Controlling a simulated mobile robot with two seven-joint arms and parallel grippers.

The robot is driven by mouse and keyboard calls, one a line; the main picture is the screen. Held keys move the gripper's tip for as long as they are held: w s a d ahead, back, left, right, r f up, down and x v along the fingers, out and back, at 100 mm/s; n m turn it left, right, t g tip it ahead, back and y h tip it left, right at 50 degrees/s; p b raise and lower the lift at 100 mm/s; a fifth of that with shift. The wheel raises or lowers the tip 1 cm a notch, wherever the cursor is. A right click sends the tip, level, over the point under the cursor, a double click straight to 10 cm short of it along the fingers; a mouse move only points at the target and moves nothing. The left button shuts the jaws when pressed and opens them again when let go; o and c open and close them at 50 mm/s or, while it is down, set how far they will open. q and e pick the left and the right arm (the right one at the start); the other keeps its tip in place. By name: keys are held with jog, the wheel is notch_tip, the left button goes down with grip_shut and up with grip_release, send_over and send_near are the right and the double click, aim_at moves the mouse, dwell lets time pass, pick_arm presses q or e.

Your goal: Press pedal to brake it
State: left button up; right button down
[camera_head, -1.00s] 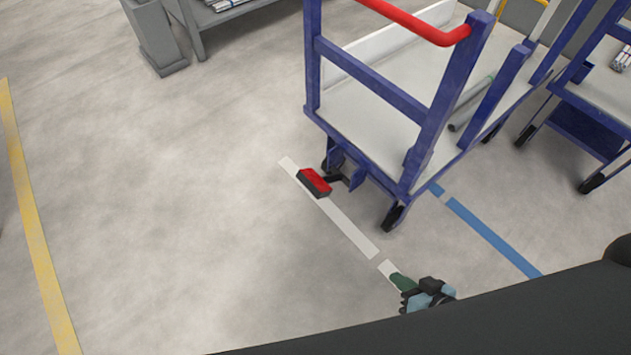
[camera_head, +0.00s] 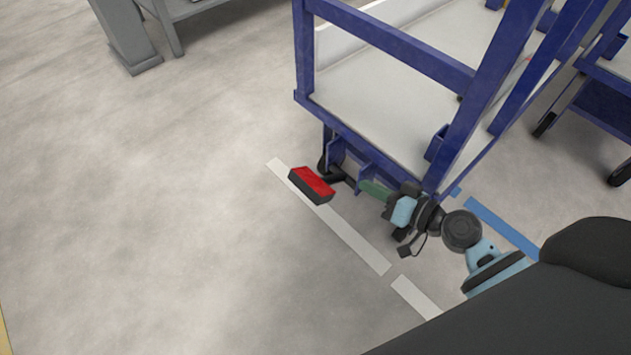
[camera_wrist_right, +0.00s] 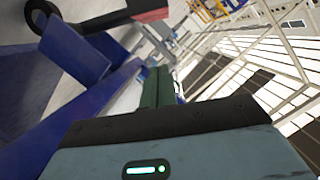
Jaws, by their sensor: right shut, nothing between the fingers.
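The brake pedal (camera_head: 312,184) is a red-topped black block on a dark arm, low at the near end of the blue cart (camera_head: 400,50). Its red pad (camera_wrist_right: 153,15) also shows at the top of the right wrist view. My right gripper (camera_head: 364,187) has green fingers, which are shut and empty. In the head view they lie just right of the pedal, by its dark arm and under the cart's lower frame. I cannot tell whether they touch anything. They also show in the right wrist view (camera_wrist_right: 156,85). My left gripper is not in view.
The cart's blue frame and a wheel (camera_head: 324,162) are close to my right gripper. A white floor line (camera_head: 345,240) runs under the pedal. Another cart (camera_head: 590,105) stands at the right. A grey stand (camera_head: 127,40) is at the upper left. The floor at left is open.

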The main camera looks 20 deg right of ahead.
jog(key=shift+w, duration=0.45)
jog(key=shift+a, duration=0.1)
jog(key=b, duration=0.1)
send_over(325, 187)
jog(key=w+d, duration=0.1)
jog(key=d, duration=0.1)
notch_tip(325, 187, down, 2)
jog(key=shift+s+a+f+b, duration=0.2)
jog(key=shift+a+f, duration=0.15)
jog(key=shift+f, duration=0.25)
jog(key=shift+s+a+f+b, duration=0.2)
jog(key=shift+a+f, duration=0.1)
jog(key=shift+f, duration=0.3)
jog(key=shift+s+a+f, duration=0.1)
jog(key=shift+a+f, duration=0.25)
jog(key=shift+f, duration=0.1)
